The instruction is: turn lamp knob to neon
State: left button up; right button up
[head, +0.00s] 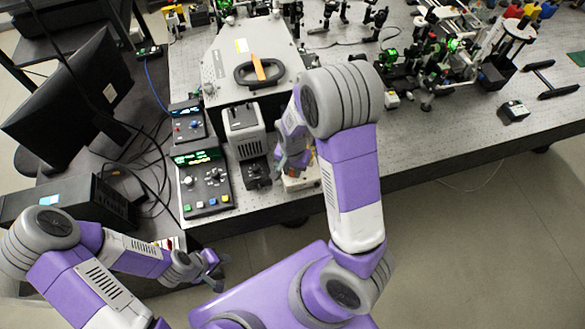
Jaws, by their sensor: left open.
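A grey lamp housing with dark vent slots (243,128) stands near the front edge of the bench. A black unit with a small knob (257,172) sits at its front; I take this for the lamp knob, and its markings are too small to read. My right gripper (290,165) is just right of this knob, apart from it, above a small pale box (301,181). My arm partly hides its fingers, so its opening is unclear. My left gripper (215,268) is open and empty, low in front of the bench and far from the knob.
Two control boxes with displays and knobs, one front (203,182) and one behind (187,125), stand left of the lamp. A large grey enclosure (225,62) with a black handle is behind. Optics (430,60) crowd the right. Monitor (70,100) and cables are left.

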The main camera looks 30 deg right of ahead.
aim_at(292, 172)
jog(key=o, duration=0.3)
jog(key=shift+r, duration=0.1)
notch_tip(292, 172, up, 8)
jog(key=shift+f+p, duration=0.25)
jog(key=shift+p, duration=0.35)
